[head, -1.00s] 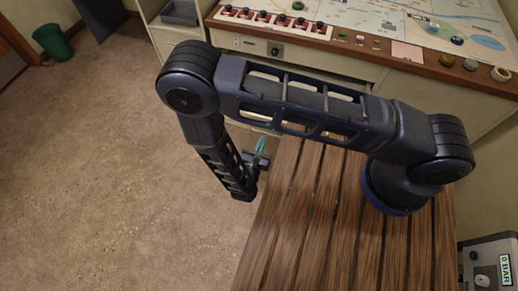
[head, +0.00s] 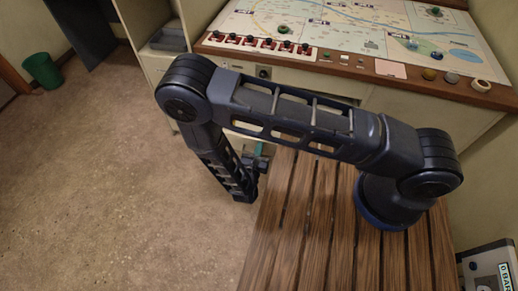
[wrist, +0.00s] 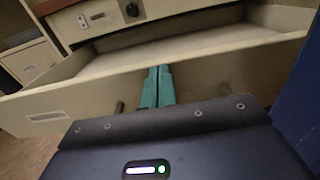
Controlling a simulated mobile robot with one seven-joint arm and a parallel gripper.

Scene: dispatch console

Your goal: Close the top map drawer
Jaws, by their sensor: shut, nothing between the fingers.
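In the wrist view a cream drawer (wrist: 60,108) stands pulled out below the console panel, with its empty-looking inside visible. Its front has a label plate at the left and dark handle posts, partly hidden by my gripper's body. My gripper (wrist: 158,70) has its two teal fingers together, with nothing between them. The fingers overlap the middle of the drawer front, with the tips near its top edge; I cannot tell whether they touch it. In the head view my gripper (head: 260,150) is small beside the slatted wood, and my arm hides most of the drawer.
The console desk (head: 400,78) carries a map board (head: 350,30), red switches and several knobs. A dark knob (wrist: 132,10) sits on the panel above the drawer. A green bin (head: 42,70) stands far left. Open floor (head: 110,170) lies left. A grey box (head: 487,272) is at lower right.

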